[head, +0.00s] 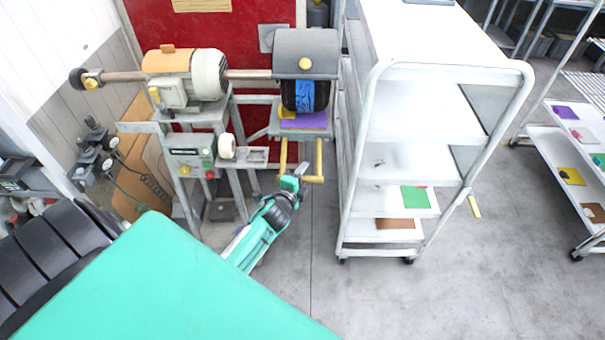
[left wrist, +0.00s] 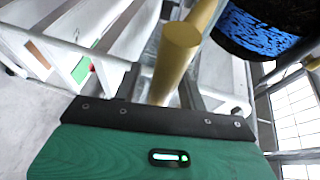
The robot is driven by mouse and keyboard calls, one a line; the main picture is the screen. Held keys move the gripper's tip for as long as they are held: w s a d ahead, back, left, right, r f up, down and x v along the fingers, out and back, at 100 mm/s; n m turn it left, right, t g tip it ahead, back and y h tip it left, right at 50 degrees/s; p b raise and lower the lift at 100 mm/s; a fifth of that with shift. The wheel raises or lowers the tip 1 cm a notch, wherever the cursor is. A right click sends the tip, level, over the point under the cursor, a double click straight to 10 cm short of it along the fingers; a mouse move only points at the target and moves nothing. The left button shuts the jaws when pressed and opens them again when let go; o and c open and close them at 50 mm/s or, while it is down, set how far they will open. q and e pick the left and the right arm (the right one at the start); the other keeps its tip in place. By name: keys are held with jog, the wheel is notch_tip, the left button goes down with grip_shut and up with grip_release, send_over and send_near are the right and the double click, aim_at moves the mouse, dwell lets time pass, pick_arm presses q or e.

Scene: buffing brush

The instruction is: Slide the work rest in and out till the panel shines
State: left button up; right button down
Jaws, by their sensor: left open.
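The work rest has a yellow handle (head: 319,160) with two bars and a crossbar hanging below the machine. On the rest lies a purple panel (head: 303,121), just under the round brush (head: 305,96) with its blue face. My left gripper (head: 297,175) is open at the handle's crossbar and overlaps its left part; I cannot tell whether the bar is between the fingers. In the left wrist view a yellow bar (left wrist: 176,65) stands close beyond the green hand, with the blue brush (left wrist: 258,35) at upper right. The fingertips are not clear there. My right gripper is not in view.
The buffing machine's motor (head: 188,78) and a control box (head: 190,158) with buttons stand left of the brush. A white cart (head: 425,135) stands close on the right of the handle. Grey floor (head: 480,270) is clear in front and to the right.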

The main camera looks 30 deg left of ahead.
pick_arm(q)
grip_shut()
jog(key=w+a+b, duration=0.2)
jog(key=w+a, duration=0.3)
jog(key=w, duration=0.3)
jog(key=shift+w, duration=0.1)
grip_release()
dwell(0.4)
jog(key=b+v, duration=0.4)
jog(key=v, duration=0.9)
jog(key=shift+s, duration=0.4)
jog(key=shift+r, duration=0.1)
